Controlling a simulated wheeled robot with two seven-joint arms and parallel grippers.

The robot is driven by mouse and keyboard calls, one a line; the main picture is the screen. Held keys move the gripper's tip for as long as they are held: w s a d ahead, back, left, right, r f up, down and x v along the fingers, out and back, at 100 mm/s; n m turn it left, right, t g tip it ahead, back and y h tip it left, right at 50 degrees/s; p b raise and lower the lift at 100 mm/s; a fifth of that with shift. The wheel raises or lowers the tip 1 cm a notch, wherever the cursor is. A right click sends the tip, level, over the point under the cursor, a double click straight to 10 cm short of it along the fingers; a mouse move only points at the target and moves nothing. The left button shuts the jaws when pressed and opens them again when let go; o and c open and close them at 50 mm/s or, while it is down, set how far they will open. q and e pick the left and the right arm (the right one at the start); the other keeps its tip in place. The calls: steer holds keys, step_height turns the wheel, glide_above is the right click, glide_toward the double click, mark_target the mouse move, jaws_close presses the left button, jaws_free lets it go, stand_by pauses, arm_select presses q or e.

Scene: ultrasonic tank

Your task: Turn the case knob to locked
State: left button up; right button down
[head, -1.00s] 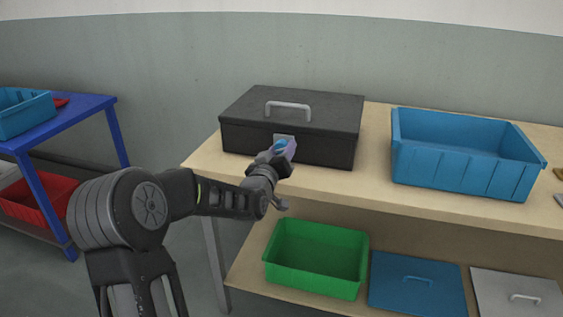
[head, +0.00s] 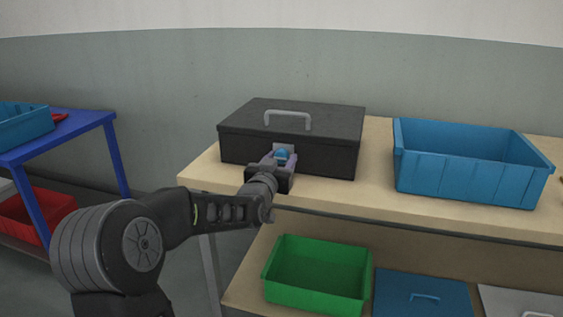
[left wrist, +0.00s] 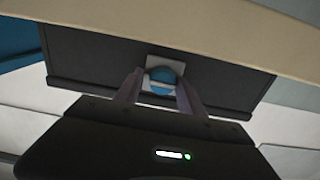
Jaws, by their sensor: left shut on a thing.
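The black case (head: 240,149) stands on the wooden table with its lid down and a grey handle on top. A blue knob (head: 282,155) sits on a pale plate on its front face; it also shows in the left wrist view (left wrist: 163,82). My left gripper (head: 281,160) is at the front of the case, its two fingers on either side of the knob and shut on it. The left wrist view shows the fingers (left wrist: 160,92) flanking the knob. The knob's exact angle is hard to tell. My right gripper is not in view.
A blue bin (head: 470,180) stands on the table to the right of the case. A green bin (head: 315,293) and a blue lidded box (head: 420,298) are on the lower shelf. A blue side table (head: 85,127) stands at the left.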

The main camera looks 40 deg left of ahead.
arm_select(q)
steer(key=shift+s+a+f, duration=0.2)
steer(key=shift+a+f, duration=0.05)
steer(key=shift+a, duration=0.15)
steer(key=o, duration=1.2)
steer(key=shift+a, duration=0.1)
steer(key=shift+c, duration=0.2)
steer(key=shift+r, duration=0.1)
steer(key=shift+w+d+r, duration=0.1)
steer(key=shift+d+r, duration=0.05)
steer(key=shift+d, duration=0.05)
steer(key=v, duration=0.7)
steer(key=shift+s+d, duration=0.15)
steer(key=shift+s, duration=0.25)
